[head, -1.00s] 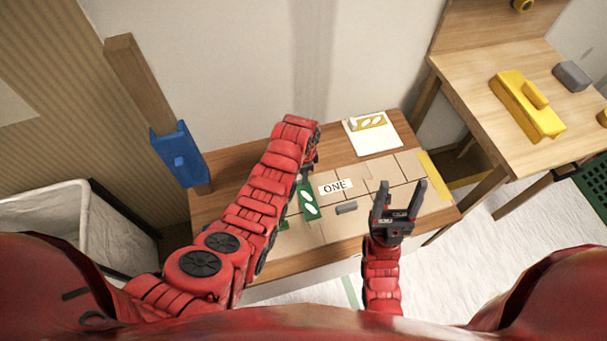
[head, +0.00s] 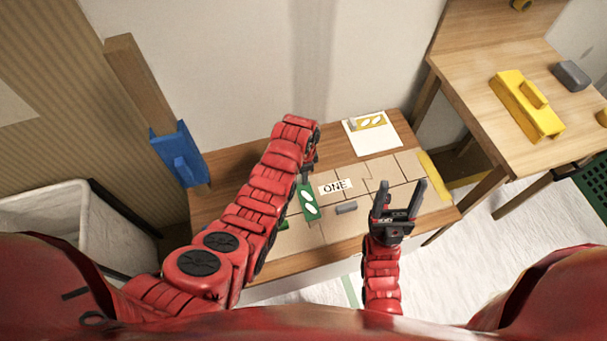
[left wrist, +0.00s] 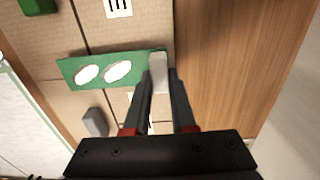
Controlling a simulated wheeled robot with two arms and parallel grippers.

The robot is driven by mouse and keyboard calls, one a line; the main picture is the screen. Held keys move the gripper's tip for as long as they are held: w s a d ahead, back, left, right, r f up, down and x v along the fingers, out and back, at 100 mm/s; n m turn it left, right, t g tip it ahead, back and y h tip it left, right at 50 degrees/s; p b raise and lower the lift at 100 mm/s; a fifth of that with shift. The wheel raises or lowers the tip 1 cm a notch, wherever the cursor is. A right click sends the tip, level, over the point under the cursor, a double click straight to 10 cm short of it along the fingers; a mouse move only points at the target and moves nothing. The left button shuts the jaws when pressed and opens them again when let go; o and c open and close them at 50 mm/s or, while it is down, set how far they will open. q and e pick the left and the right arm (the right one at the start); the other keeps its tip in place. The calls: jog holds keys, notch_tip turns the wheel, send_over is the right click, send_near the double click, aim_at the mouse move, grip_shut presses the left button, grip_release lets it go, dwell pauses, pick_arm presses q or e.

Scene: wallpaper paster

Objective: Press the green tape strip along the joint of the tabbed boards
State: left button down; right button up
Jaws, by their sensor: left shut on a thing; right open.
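The green strip (head: 309,203), with two white ovals, is over the left part of the tan tabbed boards (head: 287,238). My left gripper (head: 308,168) is shut on the grey end piece of the strip, shown between its fingers in the left wrist view (left wrist: 159,73). There the green strip (left wrist: 101,71) extends left from the fingers across a dark board joint. I cannot tell whether it touches the boards. The left forearm hides part of the boards in the head view. My right gripper (head: 399,204) is open and empty over the right front of the boards.
A white sheet (head: 378,143) bearing a yellow piece (head: 371,121) is at the back. A wooden post in a blue holder (head: 180,155) stands left. A second table (head: 490,60) is right.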

pick_arm(q)
jog(key=shift+f+b, duration=0.55)
jog(key=shift+f, duration=0.3)
jog(key=c, duration=0.7)
grip_release()
jog(key=shift+o, duration=0.2)
jog(key=shift+r, duration=0.1)
notch_tip(320, 180, up, 9)
jog(key=shift+w+f, duration=0.1)
notch_tip(320, 180, up, 8)
jog(key=p, duration=0.7)
jog(key=shift+r, duration=0.2)
